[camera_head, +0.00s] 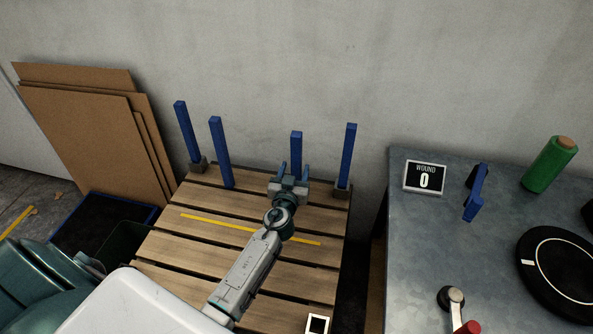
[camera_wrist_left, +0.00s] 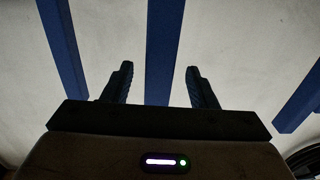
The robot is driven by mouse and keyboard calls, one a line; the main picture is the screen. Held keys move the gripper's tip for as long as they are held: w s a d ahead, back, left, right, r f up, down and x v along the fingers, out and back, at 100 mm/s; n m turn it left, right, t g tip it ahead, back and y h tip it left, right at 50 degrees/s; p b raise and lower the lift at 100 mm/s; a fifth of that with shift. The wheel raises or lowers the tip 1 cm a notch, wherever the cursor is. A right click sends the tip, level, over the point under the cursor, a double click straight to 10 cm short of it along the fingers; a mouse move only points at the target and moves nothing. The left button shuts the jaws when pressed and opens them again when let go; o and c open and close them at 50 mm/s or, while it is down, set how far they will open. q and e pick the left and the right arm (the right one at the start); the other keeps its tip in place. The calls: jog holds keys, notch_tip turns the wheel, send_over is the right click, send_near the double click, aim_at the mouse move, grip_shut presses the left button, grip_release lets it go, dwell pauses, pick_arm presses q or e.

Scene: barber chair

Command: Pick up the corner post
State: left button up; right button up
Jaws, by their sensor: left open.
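Several blue corner posts stand upright at the back of the wooden pallet (camera_head: 215,249): one at the far left (camera_head: 187,132), a second (camera_head: 221,152), a third (camera_head: 295,146), and one at the right (camera_head: 347,153). My left gripper (camera_head: 294,172) is open in front of the third post, reaching toward the wall. In the left wrist view, that post (camera_wrist_left: 163,45) rises between the open fingers (camera_wrist_left: 160,82), with a gap on each side. Its lower part is hidden by the gripper; I cannot tell how deep it sits between the fingers. My right gripper is out of view.
Other posts flank the gripper in the left wrist view, at left (camera_wrist_left: 61,45) and right (camera_wrist_left: 300,100). A metal bench (camera_head: 415,240) stands right, with a counter display (camera_head: 424,177) and green roll (camera_head: 549,164). Cardboard sheets (camera_head: 85,130) lean on the wall at left.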

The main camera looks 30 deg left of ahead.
aim_at(295, 168)
pick_arm(q)
jog(key=x, duration=0.3)
jog(key=shift+w+p, duration=0.35)
jog(key=shift+w+a+f, duration=0.1)
jog(key=shift+w+a, duration=0.1)
jog(key=shift+w, duration=0.25)
grip_shut()
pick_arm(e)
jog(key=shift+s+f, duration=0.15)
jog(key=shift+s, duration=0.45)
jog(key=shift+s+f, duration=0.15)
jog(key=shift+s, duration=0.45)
